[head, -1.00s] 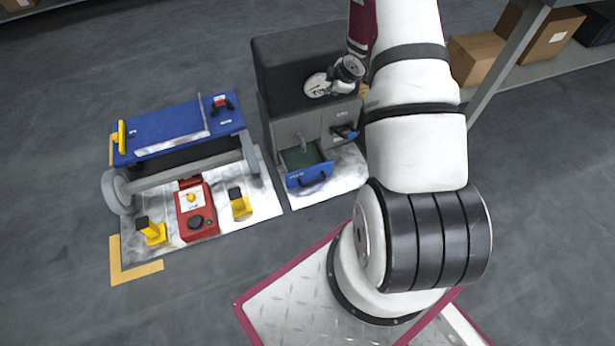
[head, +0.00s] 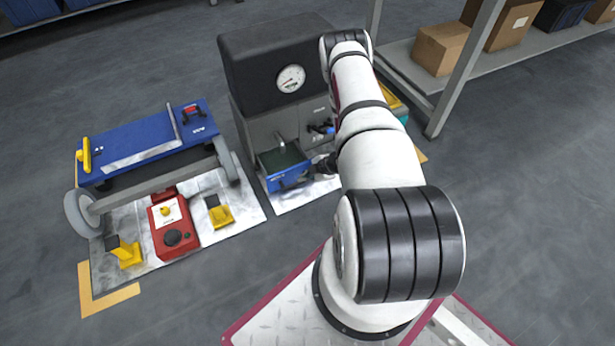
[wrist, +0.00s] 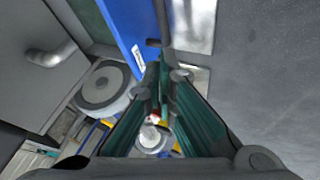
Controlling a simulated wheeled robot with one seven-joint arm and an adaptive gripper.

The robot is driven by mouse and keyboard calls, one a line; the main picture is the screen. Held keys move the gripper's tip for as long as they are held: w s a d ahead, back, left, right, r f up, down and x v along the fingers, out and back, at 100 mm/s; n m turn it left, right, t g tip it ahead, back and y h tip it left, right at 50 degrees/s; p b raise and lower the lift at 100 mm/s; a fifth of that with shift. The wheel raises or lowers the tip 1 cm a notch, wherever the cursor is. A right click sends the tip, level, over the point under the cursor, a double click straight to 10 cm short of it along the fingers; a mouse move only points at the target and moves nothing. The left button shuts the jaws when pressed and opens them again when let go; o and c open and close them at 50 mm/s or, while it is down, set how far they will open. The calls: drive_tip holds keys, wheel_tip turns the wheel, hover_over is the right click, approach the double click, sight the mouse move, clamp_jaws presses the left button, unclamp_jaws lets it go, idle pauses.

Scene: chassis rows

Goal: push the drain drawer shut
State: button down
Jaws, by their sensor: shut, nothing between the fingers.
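The drain drawer (head: 290,180) has a blue front and a green inside, and it stands out open from the base of the grey cabinet (head: 256,128). A short metal spout (head: 281,139) hangs above its inside. In the head view my gripper (head: 322,165) is low at the right end of the drawer front, partly hidden by my arm. In the wrist view its teal fingers (wrist: 162,75) are together and empty. The drawer's blue front (wrist: 126,35) and dark handle (wrist: 161,22) lie just beyond the tips. I cannot tell whether they touch.
A blue cart (head: 150,140) stands left of the cabinet, with a red box (head: 173,226) and yellow blocks (head: 221,212) before it. Shelving with cardboard boxes (head: 441,49) is at upper right. Floor in front is clear.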

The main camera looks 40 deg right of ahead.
sight(294, 175)
drive_tip(key=w+f+b, duration=0.1)
drive_tip(key=w, duration=0.1)
drive_tip(key=w+f+b, duration=0.1)
drive_tip(key=w+f, duration=0.1)
drive_tip(key=w+f+b, duration=0.2)
drive_tip(key=shift+w+a, duration=0.1)
drive_tip(key=shift+a, duration=0.15)
drive_tip(key=shift+w+d+r, duration=0.15)
drive_tip(key=shift+w, duration=0.35)
